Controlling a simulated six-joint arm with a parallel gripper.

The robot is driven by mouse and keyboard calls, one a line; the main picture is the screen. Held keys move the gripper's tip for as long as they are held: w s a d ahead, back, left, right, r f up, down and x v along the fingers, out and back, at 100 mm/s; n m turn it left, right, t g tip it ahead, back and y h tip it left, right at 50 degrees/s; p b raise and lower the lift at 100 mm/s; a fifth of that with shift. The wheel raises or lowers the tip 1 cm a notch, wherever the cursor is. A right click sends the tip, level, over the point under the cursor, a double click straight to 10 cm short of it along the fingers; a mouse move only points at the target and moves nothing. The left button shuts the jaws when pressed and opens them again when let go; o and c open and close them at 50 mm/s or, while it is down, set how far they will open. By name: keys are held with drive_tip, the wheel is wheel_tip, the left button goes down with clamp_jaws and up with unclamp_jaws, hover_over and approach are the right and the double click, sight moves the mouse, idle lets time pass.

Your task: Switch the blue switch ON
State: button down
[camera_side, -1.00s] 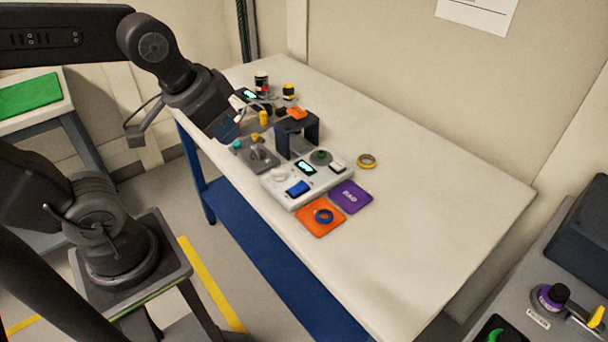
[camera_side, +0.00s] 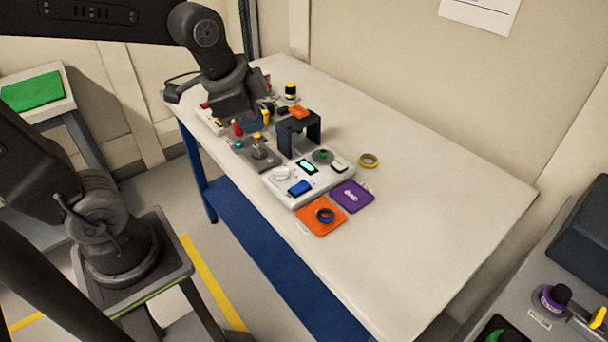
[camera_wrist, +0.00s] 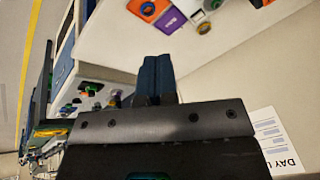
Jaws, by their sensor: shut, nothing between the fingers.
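The blue switch (camera_side: 300,187) is a rocker at the front edge of a white control panel (camera_side: 330,182) on the table. Whether it is on or off is too small to tell. My gripper (camera_side: 250,126) is at the far left part of the table, well behind and to the left of the switch, above other equipment. In the wrist view its two dark blue fingers (camera_wrist: 156,70) are together with nothing between them. The blue switch cannot be made out in the wrist view.
A grey base with a lever (camera_side: 259,154) is to the panel's left. An orange pad with a blue ring (camera_side: 320,229), a purple pad (camera_side: 351,196) and a yellow ring (camera_side: 368,160) lie nearby. The table's right half is clear.

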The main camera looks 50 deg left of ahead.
sight(305, 182)
drive_tip(key=w+a+f+m+g, duration=0.2)
drive_tip(key=w+f+m, duration=0.6)
drive_tip(key=w+m, duration=0.3)
drive_tip(key=shift+w+a+f+g, duration=0.15)
drive_tip(key=shift+a+f+g, duration=0.15)
drive_tip(key=shift+a+f, duration=0.1)
drive_tip(key=f, duration=0.4)
drive_tip(key=w+f, duration=0.1)
drive_tip(key=f, duration=0.4)
drive_tip(key=w+f, duration=0.1)
drive_tip(key=f, duration=0.3)
drive_tip(key=shift+f, duration=0.35)
